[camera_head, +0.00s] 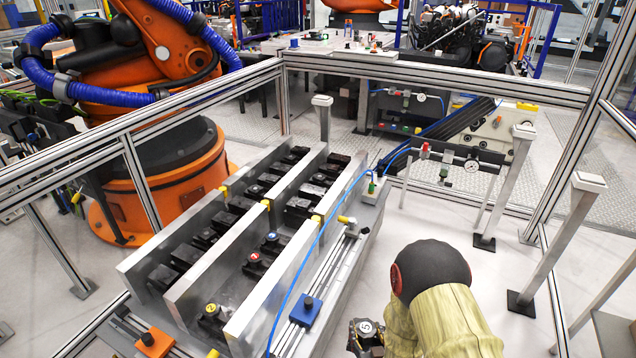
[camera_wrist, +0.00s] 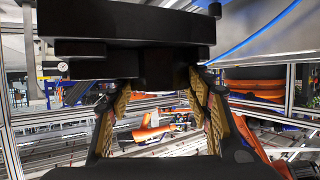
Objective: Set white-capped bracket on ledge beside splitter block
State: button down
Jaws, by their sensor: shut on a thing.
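The white-capped bracket (camera_head: 366,330) is black with a round white cap marked 5, at the bottom edge of the head view beside my arm. In the wrist view my gripper (camera_wrist: 161,84) has its two padded fingers closed on the black bracket body (camera_wrist: 130,30), which fills the top of the picture. The cap does not show there. A small pale block (camera_head: 372,184) with a blue hose, which looks like the splitter block, sits on a metal ledge (camera_head: 370,217) right of the slotted rack. The bracket is apart from the ledge, nearer the camera.
The metal rack (camera_head: 235,245) holds rows of black brackets, some with yellow, red or blue caps. A blue hose (camera_head: 296,285) runs along its right side, near a blue block (camera_head: 305,311) and a valve (camera_head: 350,225). Grey posts (camera_head: 560,240) stand on the right.

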aim_at(363, 213)
jog(key=i+l, duration=0.55)
jog(key=i+l+z, duration=0.1)
jog(key=i+l, duration=0.45)
jog(key=i, duration=0.15)
jog(key=i+l+z, duration=0.1)
jog(key=i+l, duration=0.4)
jog(key=i, duration=0.15)
jog(key=i+l, duration=0.5)
jog(key=i, duration=0.15)
